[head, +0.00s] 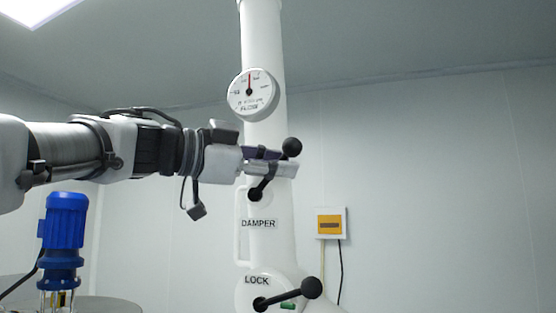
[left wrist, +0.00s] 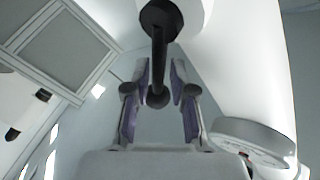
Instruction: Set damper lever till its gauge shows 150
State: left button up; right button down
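The black damper lever (head: 267,184) runs up and right from its pivot above the DAMPER label on the white column, ending in a round knob (head: 291,147). My left gripper (head: 272,161) is at the lever's upper part, just below the knob. In the left wrist view, the lever (left wrist: 159,60) passes between the two fingers of my left gripper (left wrist: 158,80), with a gap visible on each side, so it is open around the lever. The round white gauge (head: 253,94) marked FLOW has its red needle pointing about straight up; its numbers are too small to read. My right gripper is not in view.
Below is a second black lever (head: 288,294) labelled LOCK, with a small green mark beside it. The white column (head: 264,40) stands behind the gripper. A blue motor (head: 65,235) stands at lower left, and a yellow wall box (head: 330,224) is at right.

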pick_arm(q)
jog(key=shift+s, duration=0.1)
grip_shut()
jog(key=shift+r, duration=0.1)
jog(key=shift+a+r+n+h, duration=0.15)
jog(key=shift+n+h, duration=0.15)
jog(key=shift+n, duration=0.1)
jog(key=shift+a, duration=0.15)
jog(key=shift+r, duration=0.1)
jog(key=shift+o, duration=0.4)
grip_release()
jog(key=o, duration=0.5)
jog(key=shift+d, duration=0.2)
jog(key=shift+c, duration=0.2)
jog(key=shift+d, duration=0.2)
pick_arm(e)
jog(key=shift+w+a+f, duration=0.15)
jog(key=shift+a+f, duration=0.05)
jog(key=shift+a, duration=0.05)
pick_arm(q)
jog(key=shift+a, duration=0.2)
